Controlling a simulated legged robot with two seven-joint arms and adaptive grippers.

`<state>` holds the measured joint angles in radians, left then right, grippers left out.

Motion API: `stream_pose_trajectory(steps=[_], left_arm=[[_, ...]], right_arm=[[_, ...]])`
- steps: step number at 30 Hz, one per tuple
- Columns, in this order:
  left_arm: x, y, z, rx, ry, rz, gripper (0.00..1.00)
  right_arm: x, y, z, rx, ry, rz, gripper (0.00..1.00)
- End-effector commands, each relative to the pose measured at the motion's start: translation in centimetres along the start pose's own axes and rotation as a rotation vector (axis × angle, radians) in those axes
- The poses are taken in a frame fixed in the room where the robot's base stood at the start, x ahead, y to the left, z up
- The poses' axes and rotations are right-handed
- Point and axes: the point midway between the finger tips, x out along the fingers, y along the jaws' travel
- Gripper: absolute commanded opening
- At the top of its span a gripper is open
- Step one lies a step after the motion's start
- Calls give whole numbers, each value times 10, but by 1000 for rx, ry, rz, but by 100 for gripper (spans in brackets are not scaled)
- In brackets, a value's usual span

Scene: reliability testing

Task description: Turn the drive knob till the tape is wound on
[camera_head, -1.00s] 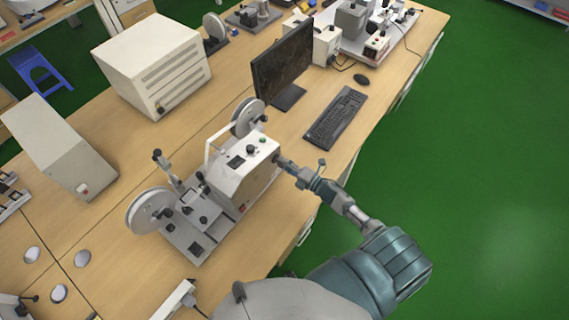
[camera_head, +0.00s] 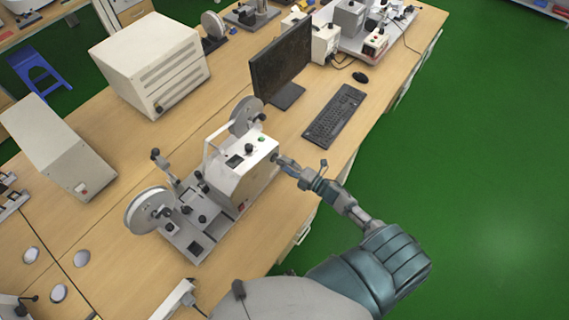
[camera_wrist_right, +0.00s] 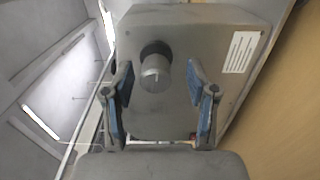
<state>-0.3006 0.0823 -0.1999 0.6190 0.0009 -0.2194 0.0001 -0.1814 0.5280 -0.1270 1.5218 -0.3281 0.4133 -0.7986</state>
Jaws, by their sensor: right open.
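The tape machine (camera_head: 238,180) is a light grey box on the table with a reel at each end. The near-left reel (camera_head: 148,211) and the far reel (camera_head: 246,115) are both grey discs. The drive knob (camera_wrist_right: 154,72) is a round grey knob on a dark collar on the machine's side panel. My right gripper (camera_wrist_right: 161,97) is open, with blue-padded fingers on both sides of the knob and gaps between them and it. In the head view my right gripper (camera_head: 280,162) is at the machine's right side and hides the knob. The tape itself is too small to make out.
A monitor (camera_head: 282,65), a keyboard (camera_head: 334,114) and a mouse (camera_head: 360,78) are behind the machine. A large vented box (camera_head: 152,66) and a slanted grey box (camera_head: 58,148) stand to its left. The green floor (camera_head: 470,190) on the right is clear.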

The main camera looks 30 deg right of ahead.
Motion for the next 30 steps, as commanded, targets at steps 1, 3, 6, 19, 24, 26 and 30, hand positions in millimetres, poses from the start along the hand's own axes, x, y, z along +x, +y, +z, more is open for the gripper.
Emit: stream_pose_trajectory(steps=[1, 3, 6, 19, 24, 26, 30], left_arm=[[0, 0, 0, 0, 1, 1, 82], [0, 1, 0, 0, 1, 1, 82], [0, 1, -1, 0, 1, 1, 82], [0, 2, -1, 0, 1, 2, 82], [0, 2, -1, 0, 2, 2, 82], [0, 2, -1, 1, 2, 2, 82], [0, 2, -1, 1, 1, 2, 82]], right_arm=[[-9, -1, -1, 0, 1, -3, 58], [-24, -2, 0, 1, 0, -5, 58], [-48, -2, -1, 2, 1, -5, 58], [-109, -3, 0, 2, 1, -4, 58], [-110, -2, 0, 2, 1, -3, 58], [-110, -2, 0, 2, 1, -3, 58], [-110, -3, 0, 2, 0, -3, 58]])
